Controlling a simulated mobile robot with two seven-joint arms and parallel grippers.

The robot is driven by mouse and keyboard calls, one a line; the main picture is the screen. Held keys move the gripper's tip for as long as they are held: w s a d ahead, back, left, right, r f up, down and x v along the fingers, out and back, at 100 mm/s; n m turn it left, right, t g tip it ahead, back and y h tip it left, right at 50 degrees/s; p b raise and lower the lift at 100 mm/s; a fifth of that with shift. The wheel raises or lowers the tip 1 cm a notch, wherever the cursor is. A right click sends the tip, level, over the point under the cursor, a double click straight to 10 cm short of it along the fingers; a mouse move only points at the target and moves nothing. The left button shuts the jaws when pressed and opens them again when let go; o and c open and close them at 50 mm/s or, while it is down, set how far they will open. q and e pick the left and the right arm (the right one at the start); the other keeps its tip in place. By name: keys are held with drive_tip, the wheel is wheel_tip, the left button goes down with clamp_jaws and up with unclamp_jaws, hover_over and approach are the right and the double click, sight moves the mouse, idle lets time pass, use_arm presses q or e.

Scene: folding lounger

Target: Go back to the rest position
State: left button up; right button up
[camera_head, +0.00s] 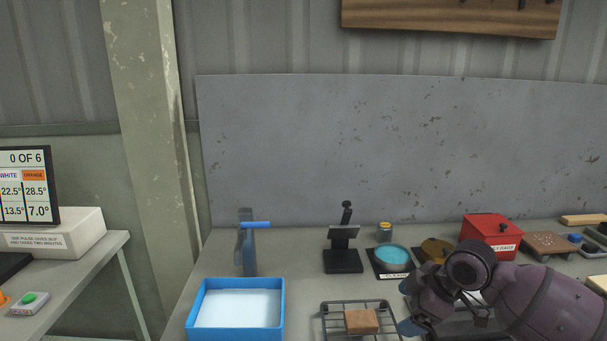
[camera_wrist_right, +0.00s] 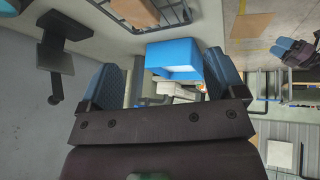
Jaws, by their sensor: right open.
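My right gripper (camera_head: 408,312) is over the front right part of the bench, just right of the wire rack. The arm comes in from the right edge. In the right wrist view the two blue ribbed fingers (camera_wrist_right: 165,76) stand wide apart with nothing held between them. The blue tray (camera_wrist_right: 173,58) shows beyond them in that view. My left gripper is not in view.
The bench holds a blue tray (camera_head: 236,335), a wire rack (camera_head: 327,322) with a brown block (camera_head: 361,321), a black stand (camera_head: 343,260), a teal dish (camera_head: 391,259) and a red box (camera_head: 491,238). A faucet-like blue-handled post (camera_head: 248,250) stands behind the tray. A screen (camera_head: 29,185) is at left.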

drive_tip(key=w+a+r+m+t+y, duration=0.1)
drive_tip(key=w+a+r+m+t, duration=0.1)
drive_tip(key=w+m+t, duration=0.3)
drive_tip(key=s+d+f+m+t+h, duration=0.1)
drive_tip(key=s+d+f+m+h, duration=0.2)
drive_tip(key=s+f, duration=0.9)
drive_tip(key=s+d+f+m+t+h, duration=0.2)
drive_tip(key=s+d+f+m, duration=0.3)
drive_tip(key=s+f, duration=0.8)
drive_tip(key=s+m+h, duration=0.1)
drive_tip(key=s, duration=0.4)
drive_tip(key=shift+s+d, duration=0.15)
drive_tip(key=shift+d, duration=0.2)
